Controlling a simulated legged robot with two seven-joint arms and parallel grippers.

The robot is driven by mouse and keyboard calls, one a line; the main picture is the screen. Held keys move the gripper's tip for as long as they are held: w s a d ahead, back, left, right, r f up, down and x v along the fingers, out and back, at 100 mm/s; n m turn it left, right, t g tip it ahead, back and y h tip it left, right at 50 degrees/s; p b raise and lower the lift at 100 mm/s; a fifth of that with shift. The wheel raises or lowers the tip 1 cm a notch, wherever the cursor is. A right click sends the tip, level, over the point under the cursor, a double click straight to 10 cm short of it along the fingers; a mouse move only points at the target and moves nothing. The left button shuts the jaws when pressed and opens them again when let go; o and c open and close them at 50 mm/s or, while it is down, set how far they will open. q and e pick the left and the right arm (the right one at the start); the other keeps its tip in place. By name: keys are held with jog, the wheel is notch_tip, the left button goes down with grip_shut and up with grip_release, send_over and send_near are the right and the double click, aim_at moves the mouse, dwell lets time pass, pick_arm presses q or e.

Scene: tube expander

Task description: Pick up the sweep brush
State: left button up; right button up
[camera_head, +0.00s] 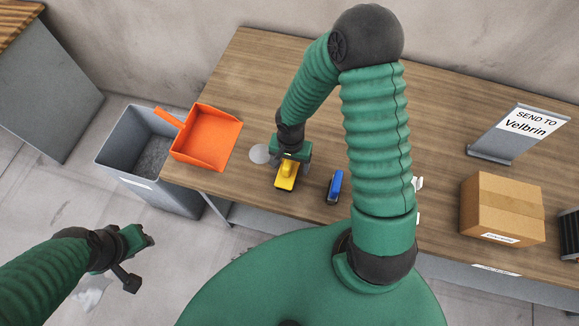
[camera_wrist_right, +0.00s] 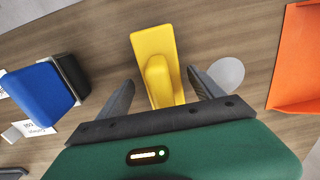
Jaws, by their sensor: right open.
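A yellow tool (camera_head: 286,175) that looks like the sweep brush lies on the wooden table (camera_head: 250,85), below my right gripper (camera_head: 289,158). In the right wrist view the yellow tool (camera_wrist_right: 158,55) has a flat part and a raised handle. The handle lies between the two spread dark fingers of my right gripper (camera_wrist_right: 160,82), with a gap on each side. The gripper is open and holds nothing; its green body hides the tool's near end. My left gripper (camera_head: 138,262) hangs over the floor at lower left, fingers apart and empty.
An orange dustpan (camera_head: 208,138) lies at the table's left edge, near a grey bin (camera_head: 125,140). A blue object (camera_head: 335,186) with a dark part sits right of the yellow tool. A pale disc (camera_head: 260,154) is beside it. A cardboard box (camera_head: 500,207) and sign (camera_head: 525,128) stand right.

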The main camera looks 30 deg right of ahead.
jog(key=shift+w+d+f, duration=0.1)
jog(key=shift+w+d, duration=0.05)
jog(key=shift+d, duration=0.05)
jog(key=shift+a, duration=0.6)
jog(key=c, duration=0.7)
jog(key=shift+a+r, duration=0.15)
jog(key=shift+r, duration=0.05)
jog(key=c, duration=0.5)
jog(key=shift+d, duration=0.25)
jog(key=c, duration=0.4)
jog(key=shift+d, duration=0.25)
